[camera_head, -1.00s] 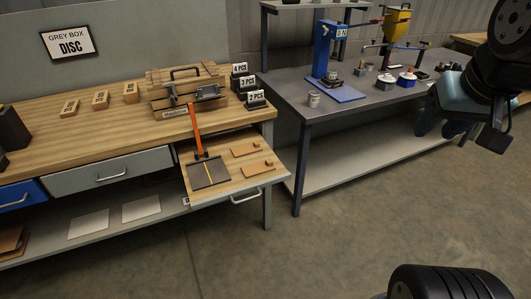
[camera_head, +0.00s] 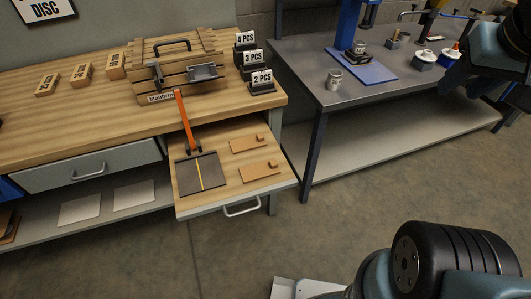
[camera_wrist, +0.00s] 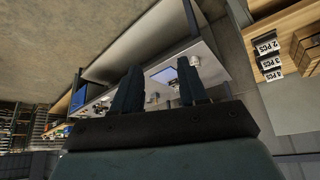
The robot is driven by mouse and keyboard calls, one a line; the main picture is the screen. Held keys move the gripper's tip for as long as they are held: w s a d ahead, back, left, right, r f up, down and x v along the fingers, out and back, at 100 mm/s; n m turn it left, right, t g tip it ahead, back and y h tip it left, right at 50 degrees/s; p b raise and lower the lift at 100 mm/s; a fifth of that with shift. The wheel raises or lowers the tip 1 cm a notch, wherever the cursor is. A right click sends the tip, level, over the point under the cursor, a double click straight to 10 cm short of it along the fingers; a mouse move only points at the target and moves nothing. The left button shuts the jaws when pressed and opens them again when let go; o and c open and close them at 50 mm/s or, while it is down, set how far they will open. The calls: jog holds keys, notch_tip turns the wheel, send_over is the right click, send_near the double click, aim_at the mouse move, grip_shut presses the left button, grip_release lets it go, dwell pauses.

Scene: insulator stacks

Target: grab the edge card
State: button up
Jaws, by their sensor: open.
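Two thin brown cards, each with a small raised block, lie flat on the pulled-out drawer board: a rear one (camera_head: 248,144) and a front one (camera_head: 258,171). I cannot tell from the frames which, if either, is the edge card. To their left on the same board lies a dark square plate (camera_head: 200,174) with a yellow line and an orange handle (camera_head: 184,118). My gripper (camera_wrist: 160,88) is open and empty in the wrist view, its two fingers apart and pointing towards the grey bench. In the head view my arm is at the upper right, far from the cards.
The wooden bench (camera_head: 60,130) carries a slatted wooden box (camera_head: 170,85), small wooden blocks (camera_head: 82,75) and number signs (camera_head: 262,80). Open floor lies in front.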

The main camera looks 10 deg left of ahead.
jog(key=shift+o, duration=0.4)
jog(key=shift+o, duration=0.9)
jog(key=shift+w, duration=0.1)
jog(key=shift+o, duration=0.7)
jog(key=shift+w+a+f, duration=0.1)
jog(key=shift+w+f, duration=0.05)
jog(key=shift+f, duration=0.1)
jog(key=o, duration=0.6)
jog(key=w+a+f+g+y, duration=0.1)
jog(key=w+f, duration=0.1)
jog(key=w+a+f+m+g, duration=0.1)
jog(key=a+g, duration=0.1)
jog(key=shift+w+f+y, duration=0.35)
jog(key=shift+y, duration=0.05)
jog(key=shift+c, duration=0.2)
jog(key=w+a+f+m+g+y, duration=0.4)
jog(key=w+a+f+g, duration=0.3)
jog(key=f, duration=0.4)
jog(key=m+g+y, duration=0.3)
jog(key=m+y, duration=0.3)
jog(key=m, duration=0.1)
send_near(279, 165)
jog(key=s+a+r, duration=0.1)
jog(key=s+a, duration=0.2)
jog(key=shift+w+a+x, duration=0.15)
jog(key=shift+x, duration=1.25)
jog(key=shift+w+a+x, duration=0.1)
jog(key=shift+w+x, duration=0.05)
jog(key=shift+x, duration=1.3)
